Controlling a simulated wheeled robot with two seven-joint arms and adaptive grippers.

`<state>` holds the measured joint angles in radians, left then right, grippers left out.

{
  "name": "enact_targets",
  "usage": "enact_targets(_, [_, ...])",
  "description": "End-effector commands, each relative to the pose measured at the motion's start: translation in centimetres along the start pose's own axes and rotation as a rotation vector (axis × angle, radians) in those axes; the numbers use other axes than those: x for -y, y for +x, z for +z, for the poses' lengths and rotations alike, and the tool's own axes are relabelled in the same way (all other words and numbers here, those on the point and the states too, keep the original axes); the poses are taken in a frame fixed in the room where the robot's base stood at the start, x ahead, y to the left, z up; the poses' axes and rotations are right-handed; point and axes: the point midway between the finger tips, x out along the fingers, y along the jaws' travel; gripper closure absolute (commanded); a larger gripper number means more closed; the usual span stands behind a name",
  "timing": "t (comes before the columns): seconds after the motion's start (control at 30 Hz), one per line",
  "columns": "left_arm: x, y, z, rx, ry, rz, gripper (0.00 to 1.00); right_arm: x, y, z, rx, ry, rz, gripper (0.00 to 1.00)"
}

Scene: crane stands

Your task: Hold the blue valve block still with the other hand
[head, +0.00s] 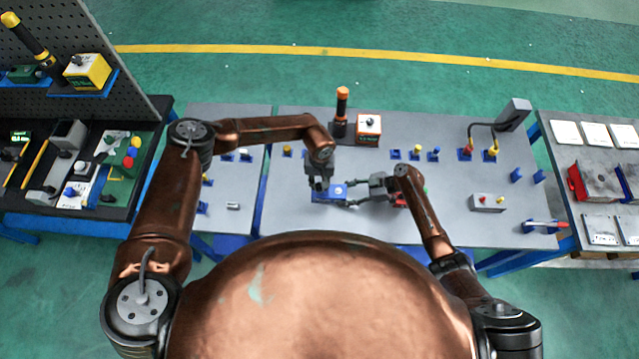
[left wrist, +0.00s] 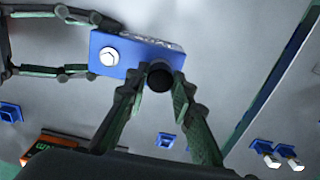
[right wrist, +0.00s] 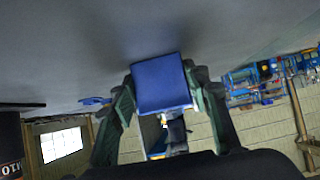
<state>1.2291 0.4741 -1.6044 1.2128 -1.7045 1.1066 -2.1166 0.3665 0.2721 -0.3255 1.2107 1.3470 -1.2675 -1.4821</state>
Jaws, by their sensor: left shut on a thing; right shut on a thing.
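The blue valve block (head: 329,195) is at the middle of the grey bench. In the left wrist view the block (left wrist: 121,60) shows a silver hex bolt head (left wrist: 110,56) on its face and a round black knob (left wrist: 160,77) at its edge. My left gripper (head: 318,186) comes from above, its fingers closed on either side of the black knob. My right gripper (head: 352,196) reaches in from the right and is shut on the block's end. In the right wrist view the block (right wrist: 162,84) fills the gap between its fingertips. The block's underside is hidden.
An orange-topped black tool (head: 342,112) and an orange-and-white box (head: 369,127) stand behind the block. Small blue holders (head: 415,154) and a grey box with buttons (head: 487,203) lie to the right. The bench between is mostly bare.

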Motion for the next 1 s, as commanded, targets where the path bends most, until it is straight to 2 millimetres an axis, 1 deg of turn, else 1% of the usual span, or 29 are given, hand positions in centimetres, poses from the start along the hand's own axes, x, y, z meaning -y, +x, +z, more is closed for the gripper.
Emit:
enact_targets(0.13, [-0.03,-0.01,0.00,0.000,0.003,0.000,1.00,-0.01,-0.01,0.01,0.000,0.000,0.000,0.90])
enact_targets(0.2, [-0.02,-0.01,0.00,0.000,0.039,0.000,1.00,-0.01,-0.01,0.01,0.000,0.000,0.000,0.90])
enact_targets(0.27, [-0.02,-0.01,-0.01,0.000,0.102,0.000,1.00,-0.01,-0.01,0.00,0.000,0.000,0.000,0.90])
enact_targets(0.4, [-0.01,0.02,-0.02,-0.001,0.295,0.000,1.00,0.00,0.00,0.01,0.000,0.000,0.000,0.90])
enact_targets(0.53, [0.00,0.04,-0.01,-0.001,0.417,0.000,1.00,0.00,0.00,0.00,0.000,0.000,0.000,0.90])
enact_targets(0.63, [0.00,0.04,-0.01,0.000,0.449,0.000,1.00,0.00,0.00,0.00,0.000,0.000,0.000,0.90])
enact_targets(0.87, [0.00,0.03,0.00,0.000,0.450,0.000,1.00,0.00,0.00,0.00,0.000,0.000,0.000,0.90])
enact_targets(0.97, [0.00,0.04,-0.01,0.000,0.497,0.000,1.00,0.00,0.00,0.00,0.000,0.000,0.000,0.90])
enact_targets(1.0, [0.00,0.04,-0.01,0.000,0.540,0.000,1.00,0.00,0.00,0.00,0.000,0.000,0.000,0.90])
